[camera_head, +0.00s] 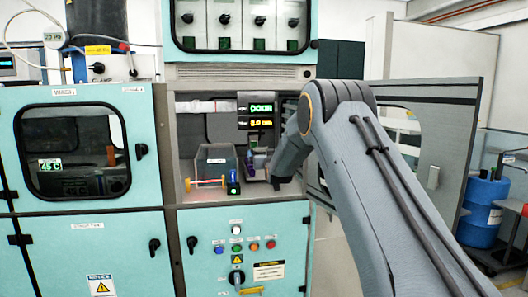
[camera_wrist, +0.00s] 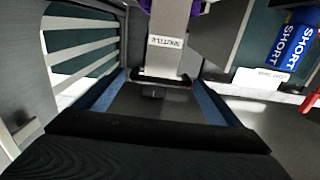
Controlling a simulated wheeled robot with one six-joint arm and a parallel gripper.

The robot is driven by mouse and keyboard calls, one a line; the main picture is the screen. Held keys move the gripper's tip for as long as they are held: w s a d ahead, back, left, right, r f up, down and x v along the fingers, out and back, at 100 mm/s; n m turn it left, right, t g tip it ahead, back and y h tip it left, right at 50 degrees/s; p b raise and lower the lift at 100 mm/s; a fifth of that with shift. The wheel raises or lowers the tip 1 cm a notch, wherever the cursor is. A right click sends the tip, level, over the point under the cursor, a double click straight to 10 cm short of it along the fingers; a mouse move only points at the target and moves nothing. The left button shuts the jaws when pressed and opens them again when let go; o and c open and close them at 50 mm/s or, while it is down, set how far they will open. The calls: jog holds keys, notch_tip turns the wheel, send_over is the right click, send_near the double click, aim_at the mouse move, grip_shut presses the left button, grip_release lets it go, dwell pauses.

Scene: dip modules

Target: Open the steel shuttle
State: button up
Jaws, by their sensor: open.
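The steel shuttle is a grey metal piece with a SHUTTLE label (camera_wrist: 165,42), which reads upside down in the wrist view. A dark crossbar (camera_wrist: 150,76) lies at its near end. My gripper (camera_wrist: 157,84) is open, with a blue-edged finger on each side. The crossbar shows between the fingertips, but I cannot tell whether they touch it. In the head view my gripper (camera_head: 279,184) is inside the open cabinet bay, right of a small purple part (camera_head: 249,163). My arm and gripper hide much of the shuttle there.
Blue cylinders marked SHORT (camera_wrist: 293,45) stand at the right in the wrist view. An open door panel (camera_head: 440,150) stands right of my arm. A lit display (camera_head: 261,108) is above.

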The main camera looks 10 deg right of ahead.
jog(key=shift+w, duration=0.95)
jog(key=c, duration=1.2)
jog(key=shift+c, duration=0.2)
jog(key=shift+s, duration=0.15)
